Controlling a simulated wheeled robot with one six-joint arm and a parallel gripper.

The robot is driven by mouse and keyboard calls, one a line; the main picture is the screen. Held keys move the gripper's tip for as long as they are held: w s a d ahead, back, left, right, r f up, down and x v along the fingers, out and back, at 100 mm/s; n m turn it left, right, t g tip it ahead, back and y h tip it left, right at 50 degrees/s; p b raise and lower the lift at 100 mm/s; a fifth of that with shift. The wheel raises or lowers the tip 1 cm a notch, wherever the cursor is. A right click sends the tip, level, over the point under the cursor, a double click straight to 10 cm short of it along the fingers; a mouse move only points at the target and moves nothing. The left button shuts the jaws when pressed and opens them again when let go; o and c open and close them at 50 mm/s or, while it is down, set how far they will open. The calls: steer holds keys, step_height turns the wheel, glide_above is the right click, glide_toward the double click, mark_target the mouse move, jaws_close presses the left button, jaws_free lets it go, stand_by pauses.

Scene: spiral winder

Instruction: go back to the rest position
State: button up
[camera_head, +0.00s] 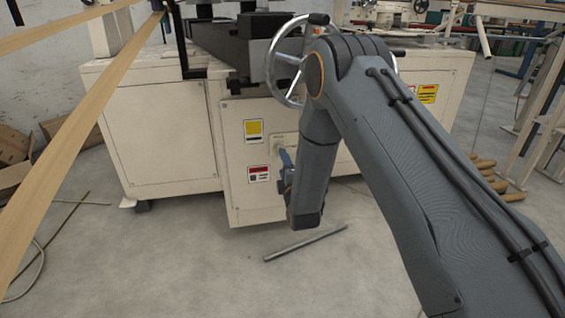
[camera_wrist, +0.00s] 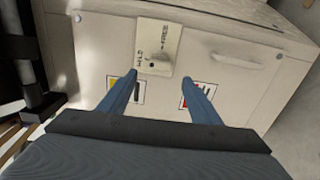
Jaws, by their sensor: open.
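My gripper (camera_wrist: 160,78) shows two blue fingers spread apart, with nothing between them. In the head view it is partly hidden behind my forearm, and only a bit of blue finger shows in front of the cream machine cabinet (camera_head: 160,140). The fingers point at the cabinet's front panel. Just beyond the fingertips in the wrist view is a small plate with a rotary switch (camera_wrist: 158,62). I cannot tell whether the fingers touch it.
A metal handwheel (camera_head: 283,60) stands close to my arm at the elbow. A grey bar (camera_head: 305,243) lies on the floor below. Wooden strips (camera_head: 70,140) cross the left side. Several wooden rods (camera_head: 505,184) lie at the right. The front floor is mostly clear.

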steer(key=s+a+r+m+g, duration=0.3)
steer(key=s+m+g, duration=0.15)
steer(key=s, duration=0.45)
steer(key=s+a+r+m+g, duration=0.3)
steer(key=s+r+g, duration=0.15)
steer(key=s, duration=0.45)
steer(key=s+d+r+m+g+h, duration=0.1)
steer(key=s+d+m+g, duration=0.15)
steer(key=s, duration=0.75)
steer(key=s+d+r+m+g+h, duration=0.2)
steer(key=s+d+g, duration=0.15)
steer(key=s, duration=0.75)
steer(key=s+d+r+m+g+h, duration=0.15)
steer(key=s+d, duration=0.25)
steer(key=s, duration=0.6)
steer(key=d+r+m+p, duration=0.4)
steer(key=d+r+p, duration=0.6)
steer(key=r+p, duration=0.3)
steer(key=s+d+r+m+p, duration=0.1)
steer(key=d+r+m+p, duration=0.3)
steer(key=d+r+p, duration=0.7)
step_height(320, 180, up, 2)
steer(key=g+p, duration=0.1)
steer(key=p, duration=0.5)
steer(key=shift+s+r, duration=0.15)
steer(key=shift+s, duration=0.15)
steer(key=shift+h, duration=0.25)
